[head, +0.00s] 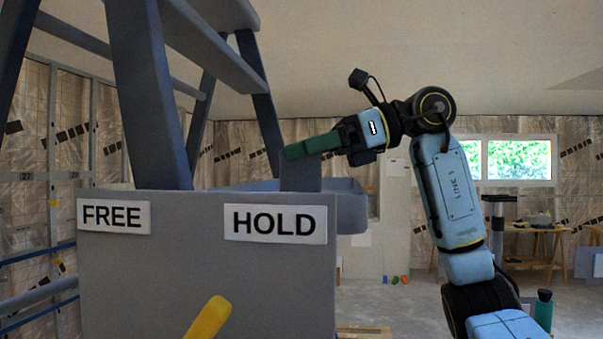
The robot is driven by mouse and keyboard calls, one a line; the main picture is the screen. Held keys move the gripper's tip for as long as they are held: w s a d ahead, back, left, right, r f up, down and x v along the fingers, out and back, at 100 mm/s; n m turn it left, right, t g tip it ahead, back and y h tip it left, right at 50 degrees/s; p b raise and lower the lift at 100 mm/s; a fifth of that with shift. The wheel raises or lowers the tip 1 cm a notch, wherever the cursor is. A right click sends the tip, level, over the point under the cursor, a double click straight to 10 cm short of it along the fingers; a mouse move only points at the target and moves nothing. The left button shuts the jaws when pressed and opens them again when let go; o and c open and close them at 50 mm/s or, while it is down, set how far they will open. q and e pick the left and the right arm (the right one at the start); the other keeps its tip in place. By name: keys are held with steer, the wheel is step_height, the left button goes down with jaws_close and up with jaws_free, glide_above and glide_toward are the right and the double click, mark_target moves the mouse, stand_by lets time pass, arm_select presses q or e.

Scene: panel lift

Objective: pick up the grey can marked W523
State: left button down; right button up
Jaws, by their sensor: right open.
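No marking W523 can be read anywhere in the head view. A plain grey upright shape (300,174) shows just under my right gripper, behind the top edge of the grey box; its lower part is hidden, and I cannot tell whether it is the can. My right gripper (296,149) is open, its green fingers pointing left above the box, at the top of this shape. I cannot tell whether they touch or surround it. My left gripper is not in view.
The grey box (200,265) carries a FREE label (112,216), a HOLD label (275,223) and a yellow lever (208,318). A blue-grey tray rim (352,205) stands behind it. Lift legs (150,90) rise at left. A workbench (540,240) stands far right.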

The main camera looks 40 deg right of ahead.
steer(key=x, duration=0.2)
steer(key=shift+w+a, duration=0.15)
steer(key=shift+w, duration=0.1)
steer(key=shift+s, duration=0.1)
steer(key=shift+c, duration=1.1)
steer(key=c, duration=1)
steer(key=shift+o, duration=0.2)
steer(key=shift+r, duration=0.15)
